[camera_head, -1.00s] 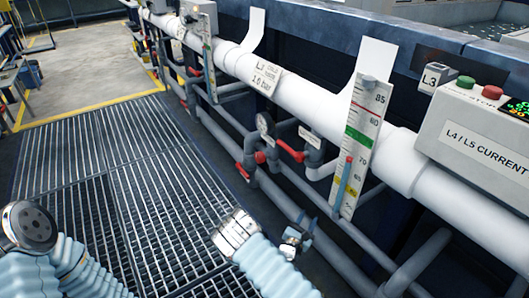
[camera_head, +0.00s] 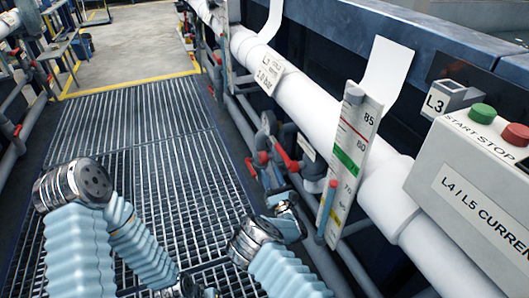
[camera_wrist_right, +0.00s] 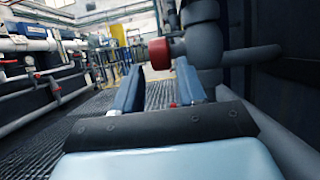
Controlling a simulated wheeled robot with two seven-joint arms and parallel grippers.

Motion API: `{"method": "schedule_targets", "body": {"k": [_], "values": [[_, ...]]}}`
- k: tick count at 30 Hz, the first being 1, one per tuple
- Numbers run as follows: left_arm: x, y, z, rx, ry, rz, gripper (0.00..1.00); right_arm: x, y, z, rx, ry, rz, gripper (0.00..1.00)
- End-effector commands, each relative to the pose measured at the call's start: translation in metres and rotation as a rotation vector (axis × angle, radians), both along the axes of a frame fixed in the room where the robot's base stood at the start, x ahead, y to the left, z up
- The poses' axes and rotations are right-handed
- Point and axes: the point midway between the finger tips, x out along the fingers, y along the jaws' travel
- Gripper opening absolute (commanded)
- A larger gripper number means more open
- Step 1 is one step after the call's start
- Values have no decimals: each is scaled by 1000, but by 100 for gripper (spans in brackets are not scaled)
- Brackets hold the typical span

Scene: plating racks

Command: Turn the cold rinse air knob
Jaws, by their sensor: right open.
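A round red knob (camera_wrist_right: 159,53) on a grey valve and pipe stands just beyond and above the fingertips of my right gripper (camera_wrist_right: 158,80) in the right wrist view. That gripper is open, with nothing between its two blue fingers. In the head view, my right gripper (camera_head: 288,208) is beside the pipework, below red valve handles (camera_head: 283,156). No readable label marks any of these as the cold rinse air knob, and I cannot tell which one matches the wrist view. My left arm is at the lower left of the head view; its fingers are not visible.
A large white pipe (camera_head: 300,95) runs along the tank side on the right. A control box (camera_head: 475,190) with green and red buttons stands at right. The grated walkway (camera_head: 150,140) is clear.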

Motion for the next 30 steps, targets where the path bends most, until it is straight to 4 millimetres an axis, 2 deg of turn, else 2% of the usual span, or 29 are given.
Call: {"method": "schedule_targets", "body": {"k": [6, 12, 18, 25, 30], "values": [[0, 1, -3, 1, 0, 1, 43, 46, 14, 20, 1, -3, -1, 40], [1, 2, -5, 2, -2, 3, 43, 74, 23, 32, 0, -1, -4, 40], [1, 2, -6, 3, -2, 3, 43, 85, 27, 37, -1, 0, -4, 40], [1, 2, -6, 3, -2, 3, 43, 85, 27, 37, -1, 1, -4, 40], [1, 2, -6, 2, -2, 3, 43, 85, 27, 37, -1, 1, -4, 14]]}}
